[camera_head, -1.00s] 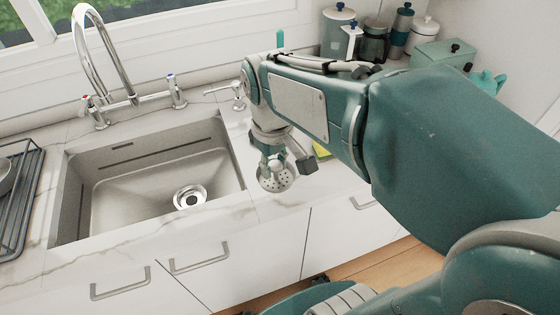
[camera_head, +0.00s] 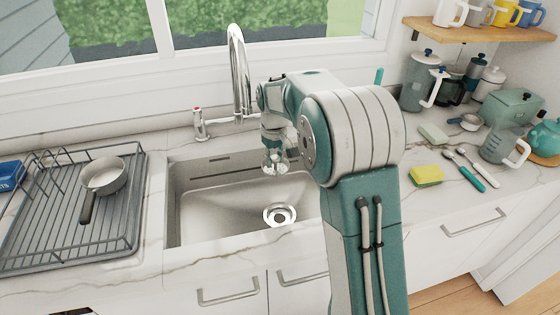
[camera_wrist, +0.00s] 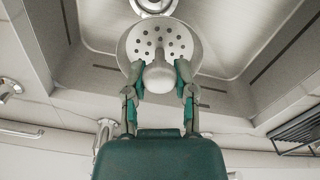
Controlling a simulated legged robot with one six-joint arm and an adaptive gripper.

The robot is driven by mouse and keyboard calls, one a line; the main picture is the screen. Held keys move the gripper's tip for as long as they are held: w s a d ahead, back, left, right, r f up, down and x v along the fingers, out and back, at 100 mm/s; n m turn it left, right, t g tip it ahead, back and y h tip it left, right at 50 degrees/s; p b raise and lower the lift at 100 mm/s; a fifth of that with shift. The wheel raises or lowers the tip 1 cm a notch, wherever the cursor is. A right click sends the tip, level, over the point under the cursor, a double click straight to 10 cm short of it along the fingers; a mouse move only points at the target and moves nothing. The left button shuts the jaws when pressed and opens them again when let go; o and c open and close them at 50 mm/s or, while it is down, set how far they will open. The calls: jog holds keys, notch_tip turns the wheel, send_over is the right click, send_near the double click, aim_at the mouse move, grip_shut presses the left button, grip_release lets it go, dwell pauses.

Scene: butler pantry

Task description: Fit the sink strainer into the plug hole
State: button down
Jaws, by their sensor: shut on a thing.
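My gripper (camera_head: 275,158) is over the back part of the sink, above the basin. In the wrist view my gripper (camera_wrist: 158,78) is shut on the knob of the sink strainer (camera_wrist: 158,42), a round pale metal disc with several holes. The strainer also shows in the head view (camera_head: 275,168), small and partly hidden by the gripper. The plug hole (camera_head: 280,214) is a round metal drain in the sink floor, open and empty. In the wrist view the plug hole (camera_wrist: 154,5) shows beyond the strainer, cut by the top edge. The strainer is held clear of it.
The sink (camera_head: 205,215) has steep walls around the basin. A tall tap (camera_head: 239,75) stands behind it. A dish rack (camera_head: 70,240) with a small pan (camera_head: 105,178) is on the left. A yellow sponge (camera_head: 426,176) and utensils lie on the right counter.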

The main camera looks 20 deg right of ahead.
aim_at(286, 161)
jog(key=shift+w+d+f, duration=0.1)
jog(key=shift+w+f, duration=0.1)
jog(key=d, duration=0.1)
jog(key=d+f, duration=0.1)
jog(key=d, duration=0.1)
jog(key=shift+f, duration=0.3)
jog(key=shift+d+f, duration=0.15)
jog(key=shift+f, duration=0.2)
jog(key=f, duration=0.5)
jog(key=a+f, duration=0.1)
jog(key=f, duration=0.4)
jog(key=a+f, duration=0.1)
jog(key=f, duration=0.4)
jog(key=shift+a+f, duration=0.1)
jog(key=shift+f, duration=0.2)
jog(key=shift+d+f, duration=0.15)
jog(key=shift+f, duration=0.55)
jog(key=shift+d+f, duration=0.1)
jog(key=shift+f, duration=0.6)
jog(key=shift+a+f, duration=0.1)
jog(key=shift+f, duration=1.35)
